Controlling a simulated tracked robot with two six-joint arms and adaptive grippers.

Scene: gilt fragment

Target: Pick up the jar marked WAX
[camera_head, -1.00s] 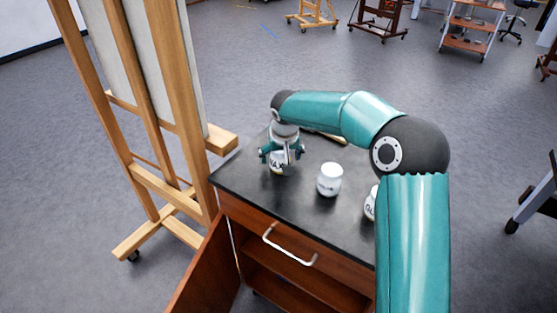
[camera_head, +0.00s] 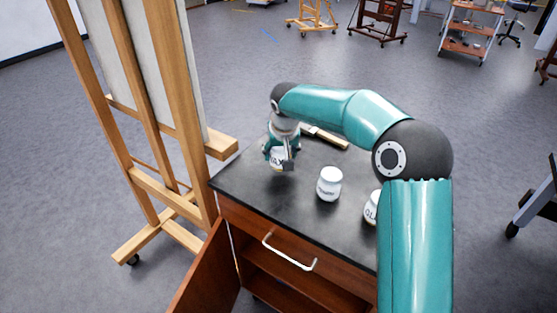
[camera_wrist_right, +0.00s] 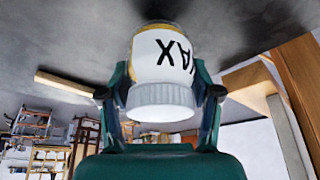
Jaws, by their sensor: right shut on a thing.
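The white jar marked WAX (camera_head: 276,158) is between the fingers of my right gripper (camera_head: 281,160), above the left part of the dark cabinet top in the head view. In the right wrist view the jar (camera_wrist_right: 161,75) shows its black letters and ribbed white lid, with a finger on each side. My right gripper (camera_wrist_right: 160,100) is shut on it. The jar appears slightly raised off the top. My left gripper is not in view.
A second white jar (camera_head: 329,184) stands on the cabinet top (camera_head: 250,185), right of the held jar. A third jar (camera_head: 371,207) is partly hidden by my right arm. A wooden-handled brush (camera_head: 325,136) lies behind. An easel (camera_head: 180,110) stands close left.

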